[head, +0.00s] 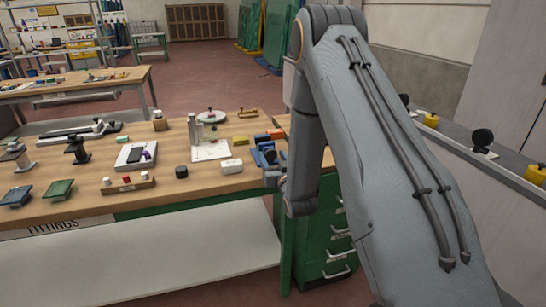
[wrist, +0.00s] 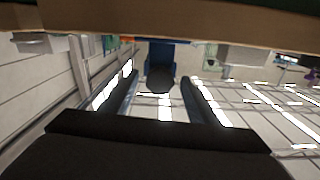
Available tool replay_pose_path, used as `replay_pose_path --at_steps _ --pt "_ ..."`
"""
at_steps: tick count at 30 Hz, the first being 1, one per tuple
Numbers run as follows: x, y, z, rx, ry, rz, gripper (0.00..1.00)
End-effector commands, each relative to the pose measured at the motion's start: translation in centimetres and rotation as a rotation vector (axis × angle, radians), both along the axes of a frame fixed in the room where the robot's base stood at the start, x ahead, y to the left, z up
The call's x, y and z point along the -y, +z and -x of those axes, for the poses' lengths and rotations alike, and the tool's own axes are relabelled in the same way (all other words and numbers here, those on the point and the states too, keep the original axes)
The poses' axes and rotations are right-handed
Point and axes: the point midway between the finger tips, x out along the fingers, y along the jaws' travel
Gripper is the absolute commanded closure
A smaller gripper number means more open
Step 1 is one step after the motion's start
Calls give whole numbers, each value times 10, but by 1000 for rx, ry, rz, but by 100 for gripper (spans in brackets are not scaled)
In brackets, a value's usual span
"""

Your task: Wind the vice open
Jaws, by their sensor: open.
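In the wrist view, which looks upside down, a blue block that appears to be the vice (wrist: 160,53) shows beyond the fingers. A dark rounded knob or screw end (wrist: 159,80) faces me in front of it. My gripper (wrist: 159,76) is open, with one finger on each side of the dark knob in the picture. I cannot tell whether the fingers touch it.
The bench top (head: 215,181) carries a white block (head: 231,166), a black round piece (head: 181,172), a small wooden rack (head: 128,186) and orange and yellow blocks left of and behind the vice. Green drawers (head: 325,242) stand below.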

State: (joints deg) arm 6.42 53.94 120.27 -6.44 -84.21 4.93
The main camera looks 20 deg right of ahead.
Motion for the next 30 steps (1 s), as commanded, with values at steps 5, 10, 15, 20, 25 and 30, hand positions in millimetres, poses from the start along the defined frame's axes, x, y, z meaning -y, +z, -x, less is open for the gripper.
replay_pose_path --at_steps 5,10,15,20,25,30 --pt "0 0 0 0 0 0 46" --pt "0 0 0 0 0 0 68" --pt "0 0 0 0 0 0 87" --pt "0 0 0 1 0 12 87" --pt "0 0 -1 2 0 68 87" --pt "0 0 -1 2 0 176 87"
